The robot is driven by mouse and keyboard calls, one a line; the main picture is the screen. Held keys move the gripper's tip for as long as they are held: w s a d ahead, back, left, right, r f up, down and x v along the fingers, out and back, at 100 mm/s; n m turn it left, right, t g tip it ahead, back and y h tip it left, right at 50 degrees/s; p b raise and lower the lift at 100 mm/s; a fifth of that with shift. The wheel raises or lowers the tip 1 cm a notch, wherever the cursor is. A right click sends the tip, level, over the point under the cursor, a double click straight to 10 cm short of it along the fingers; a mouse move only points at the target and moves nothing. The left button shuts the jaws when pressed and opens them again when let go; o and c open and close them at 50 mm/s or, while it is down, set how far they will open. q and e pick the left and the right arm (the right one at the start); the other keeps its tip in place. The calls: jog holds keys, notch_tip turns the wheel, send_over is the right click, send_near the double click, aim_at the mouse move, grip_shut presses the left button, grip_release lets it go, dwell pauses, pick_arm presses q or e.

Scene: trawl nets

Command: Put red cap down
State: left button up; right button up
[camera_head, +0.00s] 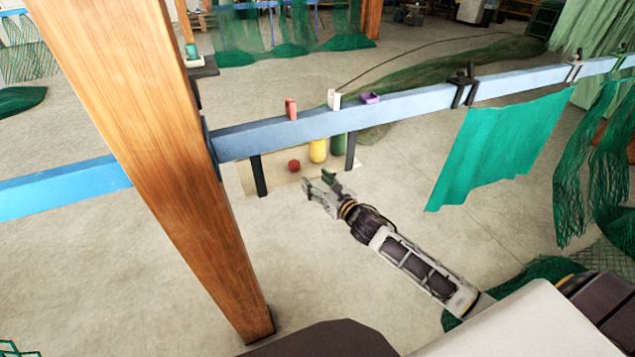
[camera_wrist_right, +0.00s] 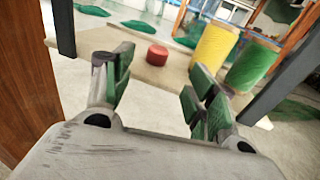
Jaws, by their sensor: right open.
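The red cap (camera_head: 294,166) is a small red disc on a pale board (camera_head: 262,180) under the blue beam. It also shows in the right wrist view (camera_wrist_right: 157,55), ahead of the fingers. It stands apart from them, left of a yellow cylinder (camera_head: 318,151) and a green cylinder (camera_head: 338,146). My right gripper (camera_head: 323,183) is open and empty, in front of the board; its green-padded fingers (camera_wrist_right: 158,88) are spread in the right wrist view. My left gripper is not in view.
A blue beam (camera_head: 410,102) crosses above the board, with dark posts (camera_head: 259,176) below it. Red, white and purple items (camera_head: 370,98) sit on the beam. A thick wooden post (camera_head: 165,150) stands at left. Green netting (camera_head: 500,147) hangs at right. Open floor (camera_head: 340,260) lies in front.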

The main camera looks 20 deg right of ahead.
dwell(0.8)
jog(key=s+d+f+m+g+h, duration=0.25)
jog(key=s+f+m, duration=0.35)
jog(key=f, duration=0.8)
jog(key=s+d+f+m+g+h, duration=0.1)
jog(key=s+d+f+m+g, duration=0.45)
jog(key=f, duration=0.95)
jog(key=s+d+f+m+h, duration=0.1)
jog(key=s+f+m, duration=0.3)
jog(key=f+m, duration=0.75)
jog(key=s+f+m+g, duration=0.3)
jog(key=s+f+m, duration=0.2)
jog(key=s+f, duration=1)
jog(key=s+a+f+m+g, duration=0.2)
jog(key=s+f+m, duration=0.2)
jog(key=s, duration=0.7)
jog(key=s+a+f+m+g, duration=0.2)
jog(key=s+a+f+m, duration=0.1)
jog(key=s, duration=0.9)
notch_tip(320, 180, down, 2)
jog(key=shift+s+a+m+g, duration=0.2)
jog(key=shift+s+m+g, duration=0.1)
jog(key=shift+m, duration=0.4)
